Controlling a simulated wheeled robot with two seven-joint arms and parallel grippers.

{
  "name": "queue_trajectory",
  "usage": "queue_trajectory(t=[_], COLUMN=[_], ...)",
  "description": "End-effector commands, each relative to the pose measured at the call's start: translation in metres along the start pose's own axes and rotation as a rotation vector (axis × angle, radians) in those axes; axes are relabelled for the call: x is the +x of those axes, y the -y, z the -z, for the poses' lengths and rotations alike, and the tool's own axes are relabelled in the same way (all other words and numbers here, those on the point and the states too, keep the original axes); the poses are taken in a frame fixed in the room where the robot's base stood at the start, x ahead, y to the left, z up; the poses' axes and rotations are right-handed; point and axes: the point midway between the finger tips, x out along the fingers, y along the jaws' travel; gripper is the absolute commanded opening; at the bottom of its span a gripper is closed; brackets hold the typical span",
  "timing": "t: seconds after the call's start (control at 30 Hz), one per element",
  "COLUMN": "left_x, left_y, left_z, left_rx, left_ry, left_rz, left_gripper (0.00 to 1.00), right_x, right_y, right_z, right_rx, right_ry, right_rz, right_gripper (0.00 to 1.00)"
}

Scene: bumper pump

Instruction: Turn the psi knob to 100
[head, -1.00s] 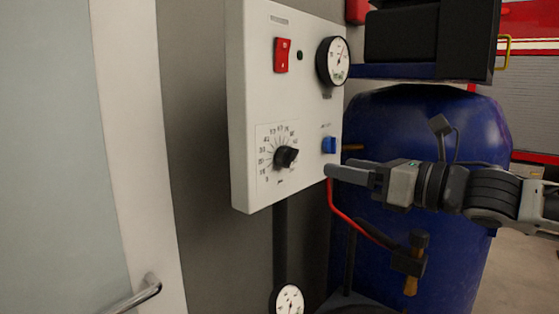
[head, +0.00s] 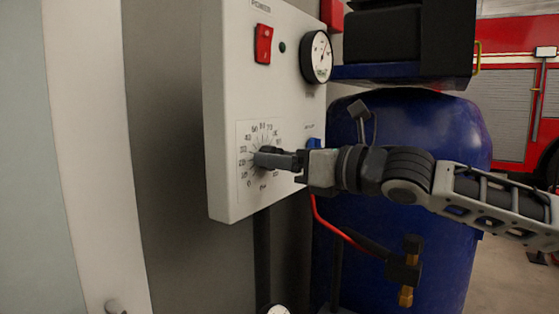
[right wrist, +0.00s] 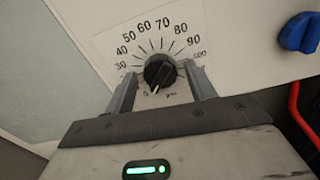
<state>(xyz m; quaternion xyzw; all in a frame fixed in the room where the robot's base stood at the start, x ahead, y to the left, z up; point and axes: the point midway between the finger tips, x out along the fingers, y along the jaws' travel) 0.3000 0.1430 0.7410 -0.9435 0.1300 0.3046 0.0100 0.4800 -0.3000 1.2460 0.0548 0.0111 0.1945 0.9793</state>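The psi knob (right wrist: 160,70) is a round black knob on a numbered dial on the white control panel (head: 228,120). Its white pointer line points down and slightly left in the right wrist view, toward the low end of the scale; the 100 mark (right wrist: 200,55) is on the right. My right gripper (right wrist: 162,80) is open, with one finger on each side of the knob and visible gaps between. In the head view my right gripper (head: 276,159) reaches the dial from the right and mostly covers the knob. My left gripper is not in view.
The panel also carries a red switch (head: 263,44), a pressure gauge (head: 316,57) and a blue knob (right wrist: 299,33) to the right of the dial. A blue tank (head: 420,130) stands behind my right arm. A red hose (head: 330,228) hangs below the panel.

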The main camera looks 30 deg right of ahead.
Motion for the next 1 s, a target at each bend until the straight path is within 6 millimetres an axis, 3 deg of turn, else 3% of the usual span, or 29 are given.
queue_trajectory(t=[0.03,0.13,0.57,1.0], left_x=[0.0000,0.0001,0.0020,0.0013], left_y=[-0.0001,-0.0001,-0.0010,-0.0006], left_z=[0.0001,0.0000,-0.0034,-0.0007], left_rx=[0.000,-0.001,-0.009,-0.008], left_ry=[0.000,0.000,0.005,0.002], left_rz=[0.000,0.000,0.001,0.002], left_gripper=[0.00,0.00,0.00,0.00], right_x=[0.0000,0.0000,0.0000,-0.0001], right_y=[0.0001,0.0001,0.0000,0.0002], right_z=[-0.0002,-0.0001,0.0005,0.0002], right_rx=[-0.001,-0.001,0.068,0.420], right_ry=[0.000,0.000,0.000,-0.002], right_rz=[0.000,0.000,-0.001,-0.001], right_gripper=[0.40,0.14,0.14,0.14])
